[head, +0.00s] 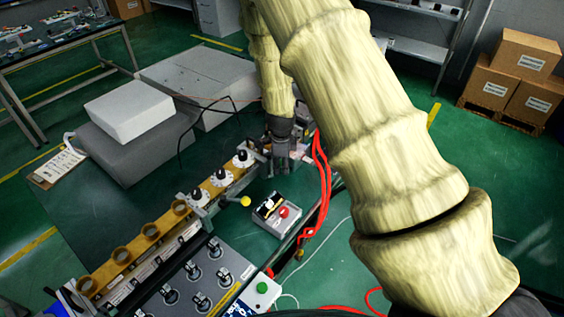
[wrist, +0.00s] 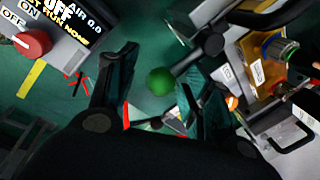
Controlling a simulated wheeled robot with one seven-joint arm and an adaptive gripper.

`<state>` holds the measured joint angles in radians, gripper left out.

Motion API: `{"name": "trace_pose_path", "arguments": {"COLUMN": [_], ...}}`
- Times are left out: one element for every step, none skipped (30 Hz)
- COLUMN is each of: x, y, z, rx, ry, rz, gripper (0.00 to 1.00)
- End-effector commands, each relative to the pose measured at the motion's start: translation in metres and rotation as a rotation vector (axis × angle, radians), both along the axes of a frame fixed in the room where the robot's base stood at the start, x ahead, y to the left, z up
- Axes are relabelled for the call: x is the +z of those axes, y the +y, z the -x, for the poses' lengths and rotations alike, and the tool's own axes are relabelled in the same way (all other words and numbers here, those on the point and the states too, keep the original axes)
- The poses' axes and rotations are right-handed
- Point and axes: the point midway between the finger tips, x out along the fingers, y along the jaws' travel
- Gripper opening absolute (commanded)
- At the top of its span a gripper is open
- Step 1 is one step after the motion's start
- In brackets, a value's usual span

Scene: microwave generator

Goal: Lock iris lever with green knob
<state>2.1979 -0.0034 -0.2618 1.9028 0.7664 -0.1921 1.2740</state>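The green knob (wrist: 160,81) shows in the wrist view as a ball on the end of the iris lever (wrist: 188,63), a dark rod running up and right to a round dark joint. My gripper (wrist: 159,67) is open, with one dark finger on each side of the knob in the picture. I see no clear contact, and cannot tell how deep the knob lies between the fingers. In the head view my gripper (head: 280,168) points down at the far end of the brass-coloured beamline; the green knob is hidden there.
A control box with a red knob (wrist: 32,42) is close by at upper left in the wrist view. In the head view a yellow knob (head: 246,201) sticks out from the beamline (head: 165,222). Red hoses (head: 322,185) run right of my gripper.

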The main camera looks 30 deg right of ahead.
Motion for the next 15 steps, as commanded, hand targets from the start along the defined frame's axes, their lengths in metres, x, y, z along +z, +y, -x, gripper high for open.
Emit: {"name": "trace_pose_path", "arguments": {"x": [0.000,0.001,0.001,0.001,0.001,0.001,0.001,0.002,0.003,0.005,0.007,0.010,0.013,0.017,0.023], "y": [0.000,-0.001,-0.001,-0.001,-0.001,-0.001,-0.001,-0.001,-0.001,-0.001,-0.001,0.000,0.000,0.001,0.001], "z": [0.000,0.000,0.000,0.000,-0.001,-0.001,-0.001,-0.001,-0.001,-0.001,-0.001,0.000,0.000,0.000,0.001], "rx": [0.000,-0.001,-0.001,-0.001,-0.001,-0.001,-0.001,-0.001,-0.001,-0.001,-0.001,0.000,0.000,0.001,0.001], "ry": [-0.001,-0.001,-0.002,-0.002,-0.002,-0.002,-0.002,-0.002,-0.003,-0.003,-0.004,-0.004,-0.004,-0.004,-0.005], "rz": [0.001,0.000,0.001,0.001,0.001,0.002,0.002,0.002,0.003,0.003,0.003,0.004,0.004,0.004,0.005], "gripper": [0.49,0.49,0.49,0.49,0.49,0.49,0.49,0.49,0.49,0.49,0.49,0.49,0.49,0.49,0.49]}}
